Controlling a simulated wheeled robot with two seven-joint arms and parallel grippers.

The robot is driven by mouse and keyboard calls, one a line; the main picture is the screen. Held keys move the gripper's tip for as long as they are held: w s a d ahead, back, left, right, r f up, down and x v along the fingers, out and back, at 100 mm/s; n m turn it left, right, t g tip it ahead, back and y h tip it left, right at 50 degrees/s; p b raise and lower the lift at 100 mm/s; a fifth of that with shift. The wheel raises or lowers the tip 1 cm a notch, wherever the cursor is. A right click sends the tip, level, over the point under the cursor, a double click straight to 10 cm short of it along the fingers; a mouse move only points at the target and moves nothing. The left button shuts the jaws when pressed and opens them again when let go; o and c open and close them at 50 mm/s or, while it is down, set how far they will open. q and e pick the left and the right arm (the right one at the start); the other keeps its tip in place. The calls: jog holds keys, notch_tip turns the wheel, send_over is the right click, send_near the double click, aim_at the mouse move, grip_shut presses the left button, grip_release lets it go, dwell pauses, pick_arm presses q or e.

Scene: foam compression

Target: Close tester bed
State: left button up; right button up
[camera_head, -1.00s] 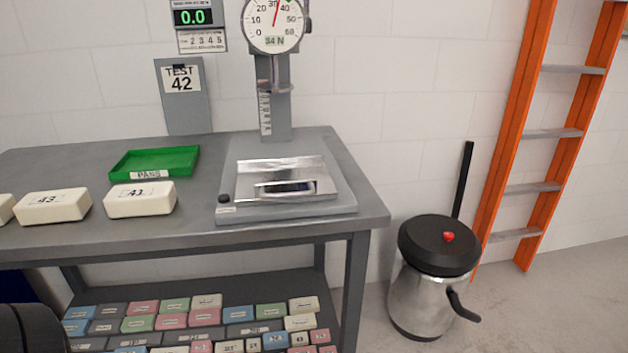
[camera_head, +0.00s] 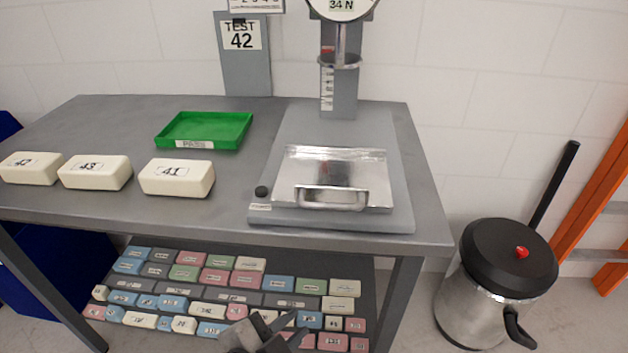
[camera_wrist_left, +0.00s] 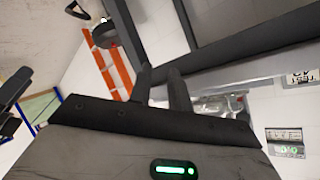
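The tester bed (camera_head: 370,170) is a shiny metal tray with a raised handle (camera_head: 332,199) at its front. It lies on the tester's grey base (camera_head: 400,215), in front of the column and the plunger (camera_head: 339,62), with no foam block on it. My left gripper (camera_head: 282,322) is at the bottom of the head view, below and in front of the tabletop, apart from the bed. In the left wrist view its two fingers (camera_wrist_left: 160,75) stand apart with nothing between them. My right gripper is not in view.
Cream foam blocks 42 (camera_head: 30,170), 43 (camera_head: 95,174) and 41 (camera_head: 177,179) sit left of the tester. A green tray (camera_head: 245,122) stands behind them. The table's front edge (camera_head: 200,225) lies above a shelf of coloured blocks. A metal bin (camera_head: 480,310) stands right.

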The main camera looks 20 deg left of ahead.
pick_arm(q)
notch_tip(320, 180, up, 16)
jog(key=f+m+t+p, duration=0.1)
jog(key=m+t+p, duration=0.2)
jog(key=m, duration=0.6)
jog(key=b, duration=0.8)
send_near(331, 209)
jog(key=w+f, duration=0.1)
jog(key=w, duration=0.1)
jog(key=shift+y, duration=0.3)
jog(key=x, duration=0.5)
jog(key=b+x, duration=0.1)
jog(key=x, duration=0.2)
jog(key=shift+w+d+r, duration=0.25)
jog(key=shift+d+r, duration=0.05)
jog(key=shift+d, duration=0.05)
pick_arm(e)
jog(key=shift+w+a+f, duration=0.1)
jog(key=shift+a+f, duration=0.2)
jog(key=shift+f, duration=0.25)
